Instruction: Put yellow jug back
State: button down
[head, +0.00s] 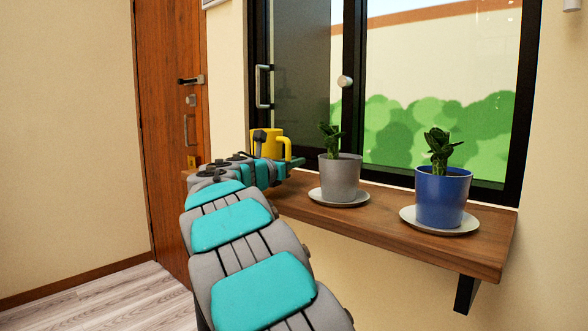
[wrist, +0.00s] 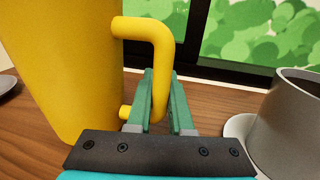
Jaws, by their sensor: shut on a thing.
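The yellow jug (head: 266,144) is at the left end of the wooden shelf under the window, partly hidden behind my arm in the head view. In the wrist view the jug (wrist: 65,70) stands upright at the left, its handle (wrist: 160,62) reaching toward the right. My gripper (wrist: 160,100) is shut on the handle, one green finger on each side of it. In the head view my gripper (head: 283,168) is beside the jug. I cannot tell whether the jug's base touches the shelf.
The wooden shelf (head: 385,222) also bears a grey pot (head: 340,172) and a blue pot (head: 442,198), each with a plant and on a white saucer. The grey pot (wrist: 290,125) is close at the right of my gripper. A window (head: 430,110) stands behind, a wooden door (head: 165,90) at left.

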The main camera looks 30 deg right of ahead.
jog(key=shift+f, duration=0.55)
jog(key=shift+f, duration=0.15)
jog(key=c, duration=0.8)
grip_release()
jog(key=shift+f, duration=0.1)
jog(key=shift+s+a+r, duration=0.1)
jog(key=shift+a+r, duration=0.05)
jog(key=shift+r, duration=0.05)
jog(key=v, duration=1.1)
jog(key=shift+s+a, duration=0.2)
jog(key=shift+a, duration=0.15)
